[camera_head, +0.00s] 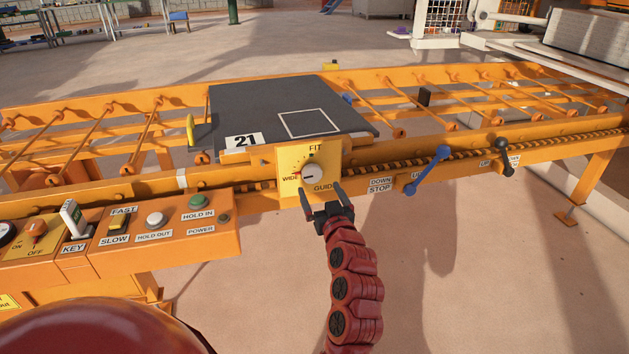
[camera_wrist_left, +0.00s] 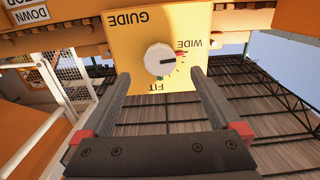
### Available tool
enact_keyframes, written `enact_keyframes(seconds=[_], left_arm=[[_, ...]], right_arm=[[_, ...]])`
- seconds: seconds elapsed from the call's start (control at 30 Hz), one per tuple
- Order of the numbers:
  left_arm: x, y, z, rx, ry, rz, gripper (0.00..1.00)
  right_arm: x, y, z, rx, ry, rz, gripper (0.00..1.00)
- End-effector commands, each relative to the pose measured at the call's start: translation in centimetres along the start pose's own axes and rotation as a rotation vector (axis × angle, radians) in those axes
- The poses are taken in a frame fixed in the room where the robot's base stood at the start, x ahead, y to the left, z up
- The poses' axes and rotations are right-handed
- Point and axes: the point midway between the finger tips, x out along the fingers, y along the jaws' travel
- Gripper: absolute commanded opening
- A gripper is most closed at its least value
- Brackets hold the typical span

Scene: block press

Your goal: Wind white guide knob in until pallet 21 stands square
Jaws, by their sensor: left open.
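The white guide knob (camera_head: 313,174) sits on a yellow plate (camera_head: 291,160) marked FIT, WIDE and GUIDE. Its dark pointer line is turned toward the WIDE side, as the knob also shows in the left wrist view (camera_wrist_left: 159,59). Pallet 21 (camera_head: 262,105), a dark slab with a white outlined square, lies on the roller conveyor behind the plate; I cannot tell whether it is exactly square. My left gripper (camera_head: 322,191) is open just below the knob. In the left wrist view the left gripper's fingers (camera_wrist_left: 158,76) are apart, pointing at the knob without closing on it. My right gripper is not visible.
A control box (camera_head: 135,232) with a key, switches and buttons is at the left. A blue lever (camera_head: 428,169) and a black lever (camera_head: 504,156) stand right of the plate. Orange conveyor rails (camera_head: 460,150) run across; open floor lies in front.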

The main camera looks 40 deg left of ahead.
Motion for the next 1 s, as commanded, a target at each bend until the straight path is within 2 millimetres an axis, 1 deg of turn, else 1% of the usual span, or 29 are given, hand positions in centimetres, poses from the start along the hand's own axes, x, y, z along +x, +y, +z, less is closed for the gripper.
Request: enact_keyframes(seconds=[0.03, 0.1, 0.2, 0.3, 0.47, 0.73, 0.87, 0.9, 0.97, 1.0], left_arm=[[1.3, -0.2, -0.1, -0.003, 0.004, -0.004, 0.97], [2.8, -0.2, 0.0, 0.0, 0.003, -0.004, 0.97], [4.5, -0.1, 0.0, 0.0, 0.001, -0.003, 0.97], [5.7, -0.1, -0.1, -0.001, 0.004, -0.001, 0.97], [6.6, 0.0, 0.0, 0.001, 0.002, 0.001, 0.97], [6.7, 0.0, -0.1, 0.001, 0.002, 0.002, 0.97], [6.7, 0.0, -0.1, 0.0, 0.002, 0.002, 0.74], [6.7, 0.0, -0.1, 0.0, 0.002, 0.002, 0.67], [6.7, 0.0, -0.1, 0.0, 0.002, 0.002, 0.56], [6.7, 0.0, -0.1, 0.0, 0.002, 0.002, 0.49]], right_arm=[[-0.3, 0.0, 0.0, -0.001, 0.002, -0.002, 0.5], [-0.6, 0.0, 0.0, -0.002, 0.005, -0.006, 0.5], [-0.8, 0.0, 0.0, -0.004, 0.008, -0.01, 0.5], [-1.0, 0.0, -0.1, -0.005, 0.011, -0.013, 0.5], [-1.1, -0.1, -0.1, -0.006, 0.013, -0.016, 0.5], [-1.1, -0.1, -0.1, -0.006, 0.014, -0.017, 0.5], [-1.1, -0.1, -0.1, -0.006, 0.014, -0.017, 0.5], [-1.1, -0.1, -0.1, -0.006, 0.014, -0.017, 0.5], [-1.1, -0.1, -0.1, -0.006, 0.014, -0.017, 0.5], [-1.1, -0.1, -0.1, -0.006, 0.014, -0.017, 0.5]])
